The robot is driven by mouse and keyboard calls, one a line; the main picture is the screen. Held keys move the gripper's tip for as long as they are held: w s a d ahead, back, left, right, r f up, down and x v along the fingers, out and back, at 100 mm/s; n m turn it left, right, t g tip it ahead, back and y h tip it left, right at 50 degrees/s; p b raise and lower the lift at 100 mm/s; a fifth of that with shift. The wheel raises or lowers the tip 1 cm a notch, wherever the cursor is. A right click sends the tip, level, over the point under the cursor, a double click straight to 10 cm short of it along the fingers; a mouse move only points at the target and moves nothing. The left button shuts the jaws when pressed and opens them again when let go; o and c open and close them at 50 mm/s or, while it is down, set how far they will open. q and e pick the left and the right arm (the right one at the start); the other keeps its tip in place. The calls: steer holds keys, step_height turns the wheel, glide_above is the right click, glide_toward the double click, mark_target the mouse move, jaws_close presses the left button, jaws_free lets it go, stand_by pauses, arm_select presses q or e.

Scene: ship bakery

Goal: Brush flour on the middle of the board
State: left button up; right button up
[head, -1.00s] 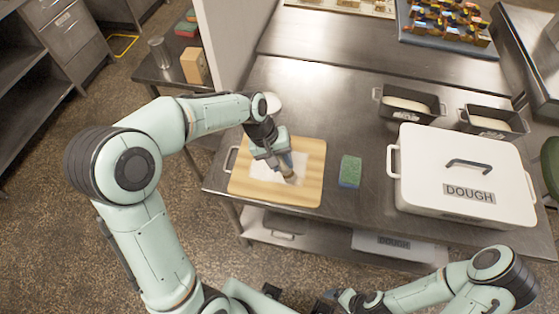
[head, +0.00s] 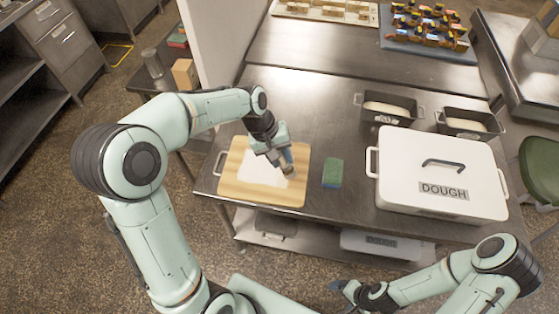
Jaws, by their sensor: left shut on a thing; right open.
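The wooden board (head: 232,187) lies on the steel table, with a metal handle at its left. A white patch of flour (head: 262,173) covers the middle of the board. My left gripper (head: 284,161) is over the right part of the board, shut on a brush (head: 287,169). The brush head is low, at the right edge of the white patch; whether it touches the board I cannot tell. My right gripper (head: 340,286) is low in front of the table, apart from the board, and looks empty.
A white dough box (head: 440,172) with a lid stands further right. Two dark loaf tins (head: 388,108) with pale dough stand behind it. The table behind the board is clear.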

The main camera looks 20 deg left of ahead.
arm_select(q)
steer(key=shift+w+r, duration=0.15)
steer(key=shift+r, duration=1.4)
arm_select(e)
steer(key=shift+w+d+r, duration=0.2)
steer(key=shift+w+r, duration=0.15)
steer(key=shift+w, duration=0.1)
arm_select(q)
steer(key=shift+f, duration=0.4)
steer(key=shift+s, duration=0.2)
arm_select(e)
steer(key=shift+s+f, duration=0.2)
steer(key=shift+s, duration=0.15)
arm_select(q)
steer(key=shift+r, duration=0.1)
